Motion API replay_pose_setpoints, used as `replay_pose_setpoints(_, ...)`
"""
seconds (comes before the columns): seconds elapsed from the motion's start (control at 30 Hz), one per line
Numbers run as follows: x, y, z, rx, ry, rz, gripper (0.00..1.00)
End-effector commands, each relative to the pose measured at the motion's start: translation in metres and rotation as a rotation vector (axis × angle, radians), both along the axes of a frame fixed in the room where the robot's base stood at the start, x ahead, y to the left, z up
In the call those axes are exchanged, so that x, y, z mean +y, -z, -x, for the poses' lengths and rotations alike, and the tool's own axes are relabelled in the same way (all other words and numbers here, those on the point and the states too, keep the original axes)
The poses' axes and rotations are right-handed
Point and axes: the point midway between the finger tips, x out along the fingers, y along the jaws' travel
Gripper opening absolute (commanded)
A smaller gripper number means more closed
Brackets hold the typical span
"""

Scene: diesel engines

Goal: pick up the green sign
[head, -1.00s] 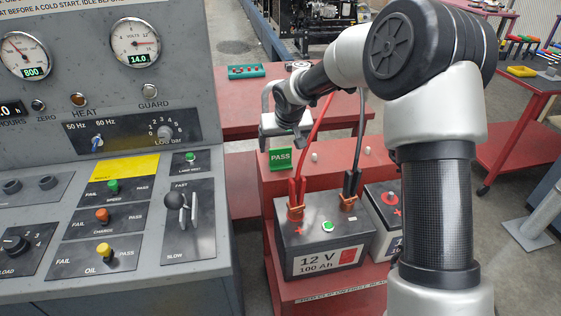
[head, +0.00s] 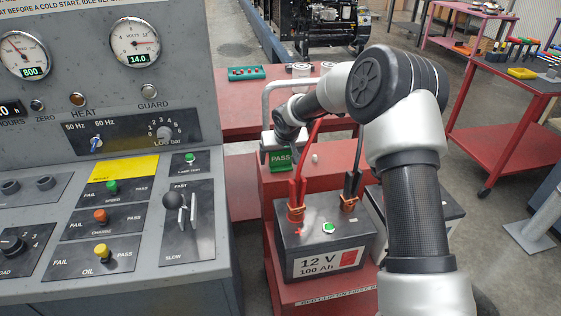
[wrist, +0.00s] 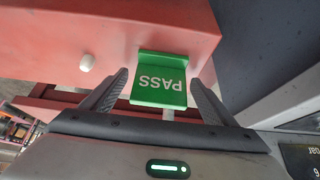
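The green sign (head: 280,161), lettered PASS, stands at the left of the red cart's upper block in the head view. In the wrist view the sign (wrist: 160,82) appears upside down, between the fingers. My gripper (wrist: 162,90) is open, with one dark finger on each side of the sign and a visible gap to each. In the head view my gripper (head: 279,146) is just above and behind the sign, whose top edge it partly hides.
A 12 V battery (head: 322,240) with red and black clamps stands in front of the sign. A pale peg (head: 315,160) is right of it. The grey control panel (head: 100,200) fills the left. A red table (head: 240,112) with a teal box (head: 246,73) lies behind.

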Motion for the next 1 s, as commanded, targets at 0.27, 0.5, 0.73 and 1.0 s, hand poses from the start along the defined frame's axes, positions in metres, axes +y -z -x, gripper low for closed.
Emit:
replay_pose_setpoints(0.27, 0.0, 0.0, 0.0, 0.0, 0.0, 0.0, 0.36)
replay_pose_setpoints(0.5, 0.0, -0.002, 0.0, -0.001, 0.0, 0.0, 0.36)
replay_pose_setpoints(0.73, 0.0, -0.037, -0.001, -0.005, 0.0, -0.001, 0.36)
replay_pose_setpoints(1.0, 0.0, -0.086, -0.001, -0.003, 0.001, 0.0, 0.36)
